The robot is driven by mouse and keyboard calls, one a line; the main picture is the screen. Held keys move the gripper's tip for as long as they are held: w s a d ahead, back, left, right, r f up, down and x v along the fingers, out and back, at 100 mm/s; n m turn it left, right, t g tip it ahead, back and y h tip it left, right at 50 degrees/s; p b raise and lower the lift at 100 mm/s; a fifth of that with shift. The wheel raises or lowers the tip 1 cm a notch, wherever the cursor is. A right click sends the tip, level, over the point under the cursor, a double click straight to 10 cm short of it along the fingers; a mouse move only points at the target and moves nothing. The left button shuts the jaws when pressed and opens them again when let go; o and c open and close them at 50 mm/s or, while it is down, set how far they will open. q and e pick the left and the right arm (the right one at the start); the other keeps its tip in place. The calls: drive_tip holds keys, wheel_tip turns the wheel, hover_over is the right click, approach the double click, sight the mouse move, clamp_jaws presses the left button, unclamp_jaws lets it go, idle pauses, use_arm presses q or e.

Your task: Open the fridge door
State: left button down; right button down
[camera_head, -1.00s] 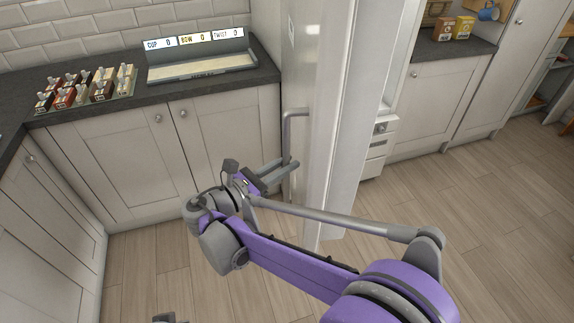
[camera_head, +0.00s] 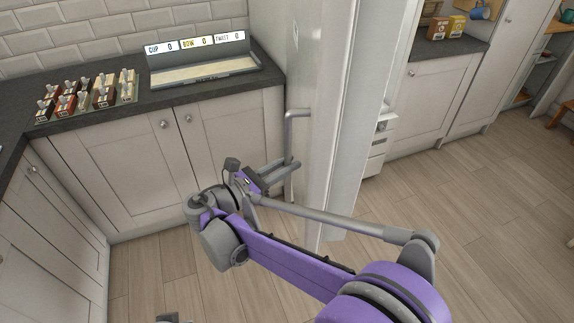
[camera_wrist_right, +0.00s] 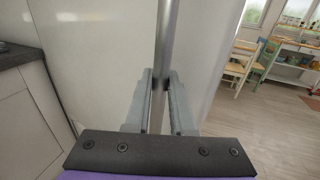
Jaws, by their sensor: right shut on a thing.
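The fridge door (camera_head: 335,130) is a tall pale panel. It stands open, swung out from the fridge, with white drawers (camera_head: 381,135) showing past its right side. Its grey vertical bar handle (camera_head: 289,135) is on the left part of its front face. My right gripper (camera_head: 290,166) is shut on the lower part of the handle. In the right wrist view the handle (camera_wrist_right: 167,40) runs down between the two fingers of the gripper (camera_wrist_right: 160,85). Only a small grey piece that may be my left gripper (camera_head: 168,319) shows at the bottom edge.
A slate worktop (camera_head: 130,115) over pale cupboards (camera_head: 170,160) is left of the door, holding a small block set (camera_head: 88,95) and a scoreboard tray (camera_head: 200,70). Wood floor (camera_head: 470,210) is open at the right. The wrist view shows chairs (camera_wrist_right: 245,70) beyond.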

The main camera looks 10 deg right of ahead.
drive_tip(key=shift+w+r, duration=0.1)
idle(0.3)
drive_tip(key=c, duration=1.2)
unclamp_jaws()
drive_tip(key=o, duration=0.4)
drive_tip(key=shift+w, duration=0.15)
drive_tip(key=shift+o, duration=0.2)
drive_tip(key=v, duration=1.1)
drive_tip(key=shift+d, duration=0.1)
